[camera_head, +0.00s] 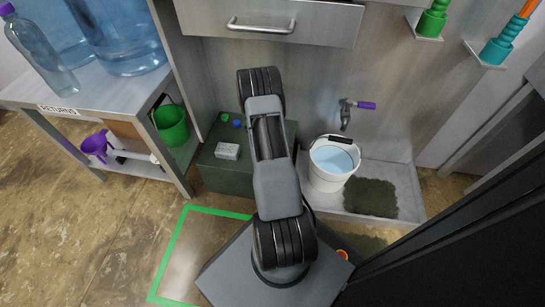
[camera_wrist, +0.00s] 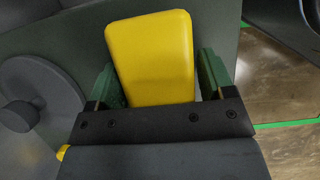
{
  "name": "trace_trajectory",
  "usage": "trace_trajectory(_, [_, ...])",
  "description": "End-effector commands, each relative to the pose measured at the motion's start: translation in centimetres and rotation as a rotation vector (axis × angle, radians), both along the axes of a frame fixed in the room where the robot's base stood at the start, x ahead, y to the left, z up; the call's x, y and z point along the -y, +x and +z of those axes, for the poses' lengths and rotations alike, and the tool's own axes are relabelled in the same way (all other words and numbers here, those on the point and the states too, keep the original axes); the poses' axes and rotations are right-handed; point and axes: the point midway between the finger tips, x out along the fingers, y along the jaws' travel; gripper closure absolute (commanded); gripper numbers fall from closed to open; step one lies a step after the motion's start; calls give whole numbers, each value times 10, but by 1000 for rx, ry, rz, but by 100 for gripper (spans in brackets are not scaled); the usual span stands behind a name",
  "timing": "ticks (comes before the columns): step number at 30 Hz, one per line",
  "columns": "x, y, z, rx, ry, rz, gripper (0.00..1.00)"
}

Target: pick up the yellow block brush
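The yellow block brush (camera_wrist: 152,58) fills the middle of the wrist view, its smooth face towards the camera. My gripper (camera_wrist: 158,80) has one green finger on each side of it. The left finger meets the block's edge in the picture. A narrow gap shows between the block and the right finger, so the gripper looks open around it. The block's underside is hidden. In the head view my arm reaches over the dark green box (camera_head: 222,175) and hides both the gripper and the yellow block.
A white block (camera_head: 227,151) lies on the box's left part, with small green and blue round pieces behind it. A white bucket of water (camera_head: 330,172) stands right of the box in a shallow tray (camera_head: 408,200). A returns table (camera_head: 110,95) is at left, a drawer (camera_head: 270,22) above.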

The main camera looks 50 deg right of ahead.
Motion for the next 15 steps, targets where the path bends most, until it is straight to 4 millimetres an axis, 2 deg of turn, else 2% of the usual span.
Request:
trace_trajectory(2, [0, 0, 0, 0, 0, 0, 33])
trace_trajectory(12, [0, 0, 0, 0, 0, 0, 65])
trace_trajectory(15, [0, 0, 0, 0, 0, 0, 67])
